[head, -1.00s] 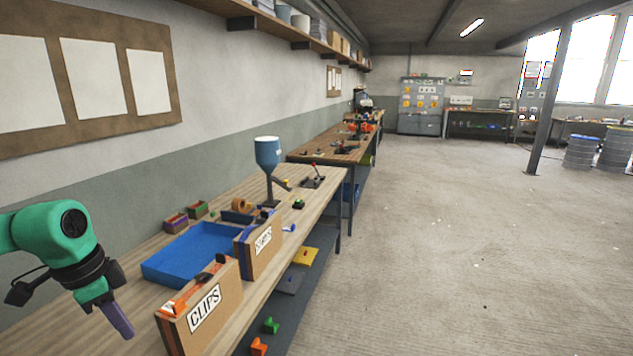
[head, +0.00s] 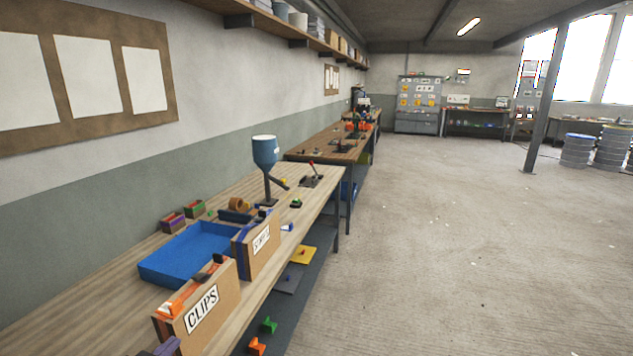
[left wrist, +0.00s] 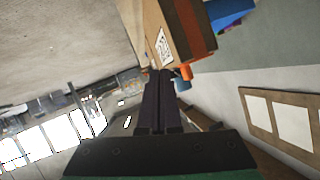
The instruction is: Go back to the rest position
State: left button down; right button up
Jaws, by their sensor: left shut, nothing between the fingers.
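My left gripper (left wrist: 160,74) shows in the left wrist view with its two dark fingers together and nothing between them. In the head view only a small purple piece of it (head: 168,346) shows at the bottom edge, in front of the CLIPS box (head: 207,308). The rest of the left arm is out of the head view. In the wrist view a cardboard box with a label (left wrist: 158,30) lies beyond the fingertips; I cannot tell whether they touch anything. My right gripper is in neither view.
A blue tray (head: 150,272), a second labelled box (head: 262,250) and a blue hopper on a stand (head: 265,150) stand on the wooden bench (head: 60,310). A lower shelf holds small coloured parts. The floor (head: 450,260) to the right is clear.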

pick_arm(q)
jog(key=s+d+f+n+g, duration=0.1)
jog(key=s+d+f+g, duration=0.35)
jog(key=s, duration=0.55)
jog(key=s+d+f+n+g, duration=0.1)
jog(key=s+d+f+g, duration=0.2)
jog(key=s+f+g, duration=0.45)
jog(key=s+f+t+b, duration=0.1)
jog(key=s+f, duration=0.1)
jog(key=f, duration=1.1)
jog(key=s+f+b, duration=0.1)
jog(key=s+f, duration=0.2)
jog(key=f, duration=1)
jog(key=s+a+f+g+b, duration=0.1)
jog(key=s+a+f, duration=0.2)
jog(key=s+f, duration=1.1)
jog(key=shift+s+m, duration=0.4)
jog(key=shift+s, duration=0.4)
